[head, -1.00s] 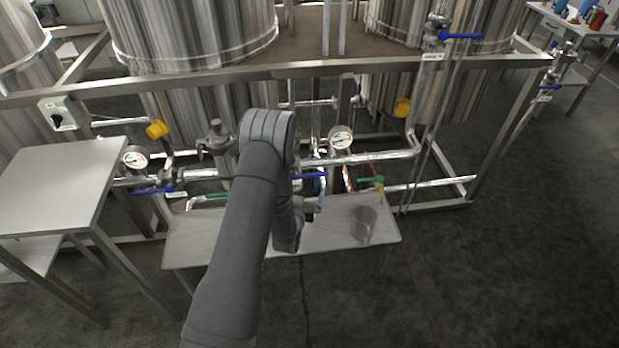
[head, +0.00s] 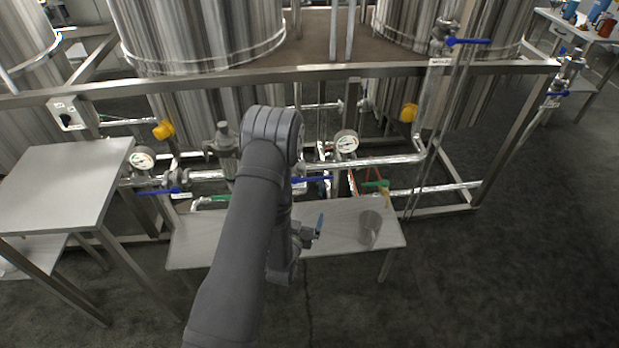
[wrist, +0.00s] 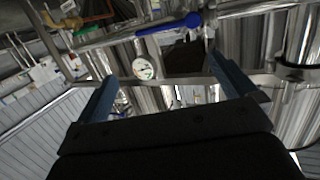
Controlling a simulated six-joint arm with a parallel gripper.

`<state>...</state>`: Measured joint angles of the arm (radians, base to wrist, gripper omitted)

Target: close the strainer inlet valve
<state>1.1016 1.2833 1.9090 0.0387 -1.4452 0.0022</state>
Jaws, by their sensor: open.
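A valve with a blue lever (head: 313,180) sits on the pipework just right of my arm. Another blue-levered valve (head: 160,191) is on the left, below a gauge. A grey upright fitting (head: 224,138), perhaps the strainer, stands between them, partly behind my arm. I cannot read which valve is the strainer inlet. My gripper (head: 309,233) is open and empty above the bench, in front of the right blue lever and apart from it. In the wrist view a blue lever (wrist: 185,22) crosses above and beyond my open gripper (wrist: 163,70), with a gauge (wrist: 143,68) between the fingers.
A low bench (head: 205,245) runs below the pipes, with a clear beaker (head: 370,228) at its right. A green-handled valve (head: 375,184) is near the beaker. A side table (head: 65,180) stands left. Frame rails and pipes crowd the space behind.

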